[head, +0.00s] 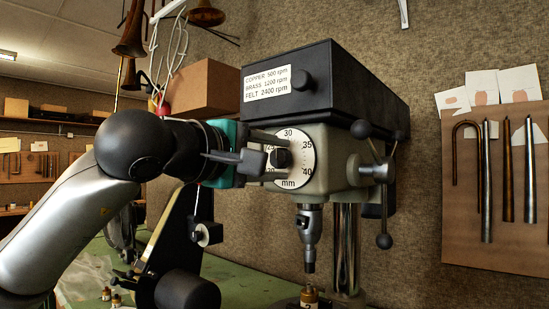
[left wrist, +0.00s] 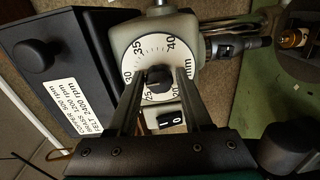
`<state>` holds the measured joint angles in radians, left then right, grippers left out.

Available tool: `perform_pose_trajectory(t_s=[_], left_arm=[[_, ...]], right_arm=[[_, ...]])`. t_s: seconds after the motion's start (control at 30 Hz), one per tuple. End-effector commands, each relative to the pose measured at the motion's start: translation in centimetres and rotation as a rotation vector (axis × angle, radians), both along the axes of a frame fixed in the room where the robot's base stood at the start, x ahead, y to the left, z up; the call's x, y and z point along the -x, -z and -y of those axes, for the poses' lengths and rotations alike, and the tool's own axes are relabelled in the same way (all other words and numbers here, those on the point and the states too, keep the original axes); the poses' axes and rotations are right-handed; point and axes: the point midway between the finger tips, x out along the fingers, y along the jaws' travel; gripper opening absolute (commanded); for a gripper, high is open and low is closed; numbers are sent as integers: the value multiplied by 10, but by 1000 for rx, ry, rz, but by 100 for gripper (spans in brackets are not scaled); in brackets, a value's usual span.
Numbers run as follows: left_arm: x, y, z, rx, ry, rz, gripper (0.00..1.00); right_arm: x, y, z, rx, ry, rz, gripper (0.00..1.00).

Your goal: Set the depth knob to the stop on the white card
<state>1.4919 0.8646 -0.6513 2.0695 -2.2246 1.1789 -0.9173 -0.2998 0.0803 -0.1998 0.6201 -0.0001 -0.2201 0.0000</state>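The black depth knob (head: 282,157) sits at the centre of a white dial (head: 307,158) on the drill press head. The dial reads 30 at the top, 35 and 40 down its right side and mm at the bottom; its left part is partly hidden. My left gripper (head: 280,157) is open, with one finger on either side of the knob. In the left wrist view the knob (left wrist: 159,83) shows between the fingertips, with gaps beside it. I cannot make out a pointer mark. A white label (head: 267,83) lists copper, brass and felt speeds in rpm; I see no legible card giving a depth.
The press's black housing (head: 350,85) is just above the gripper. A ball-ended feed handle (head: 378,172) is at right, and the chuck (head: 309,228) hangs below. A switch marked I and 0 (left wrist: 171,121) is near the fingers. White papers (head: 519,86) hang at far right.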

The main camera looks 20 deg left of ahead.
Motion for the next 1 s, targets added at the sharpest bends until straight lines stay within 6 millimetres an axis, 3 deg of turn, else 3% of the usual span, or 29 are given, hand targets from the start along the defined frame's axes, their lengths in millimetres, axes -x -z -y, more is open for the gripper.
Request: perform_pose_trajectory(t_s=[0.17, 0.57, 1.0], left_arm=[[0, -1, 0, 1, 0, 2, 71], [10, -2, -5, 3, -2, 5, 71], [101, -4, -43, -1, -6, 7, 71]], right_arm=[[0, 0, 0, 0, 0, 0, 0], [0, 2, 0, 0, 0, 0, 0], [0, 14, 0, -1, 0, 0, 0]])
